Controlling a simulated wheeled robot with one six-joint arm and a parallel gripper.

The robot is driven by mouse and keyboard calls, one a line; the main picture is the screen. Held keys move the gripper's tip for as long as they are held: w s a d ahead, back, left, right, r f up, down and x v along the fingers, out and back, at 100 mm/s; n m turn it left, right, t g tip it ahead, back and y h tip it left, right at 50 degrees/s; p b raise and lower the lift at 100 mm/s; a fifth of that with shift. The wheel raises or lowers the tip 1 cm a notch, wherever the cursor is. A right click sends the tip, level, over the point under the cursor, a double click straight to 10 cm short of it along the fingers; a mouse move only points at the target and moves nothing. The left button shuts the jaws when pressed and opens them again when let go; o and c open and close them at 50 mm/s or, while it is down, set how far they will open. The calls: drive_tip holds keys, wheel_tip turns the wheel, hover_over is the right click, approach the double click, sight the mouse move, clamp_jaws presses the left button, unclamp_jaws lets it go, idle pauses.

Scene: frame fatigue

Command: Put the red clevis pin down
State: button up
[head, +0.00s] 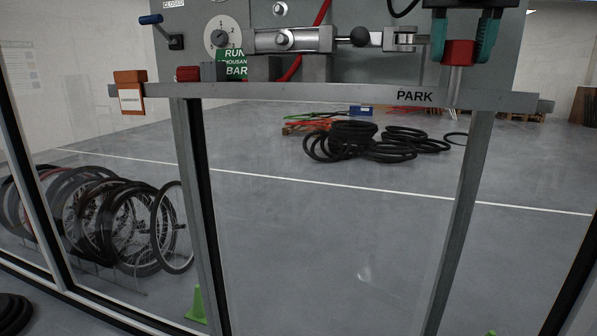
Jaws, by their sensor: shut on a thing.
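The red clevis pin (459,52) is at the upper right in the head view, with a red head and a pale metal shank pointing down. My gripper (460,42) has teal fingers and is shut on the red head from both sides. The pin is upright, and its shank reaches down to the grey ledge (330,95), just right of the word PARK. I cannot tell whether the tip is in the ledge, touching it or in front of it. The upper part of my gripper is cut off by the frame's top edge.
An orange labelled block (130,92) and a small red block (188,73) sit at the ledge's left. Bicycle wheels (120,225) and tyres (355,140) are beyond.

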wheel_tip(320, 180, down, 2)
drive_tip(key=shift+f+b, duration=0.2)
drive_tip(key=shift+b, duration=0.3)
drive_tip(key=shift+r+p, duration=0.25)
drive_tip(key=shift+p, duration=0.05)
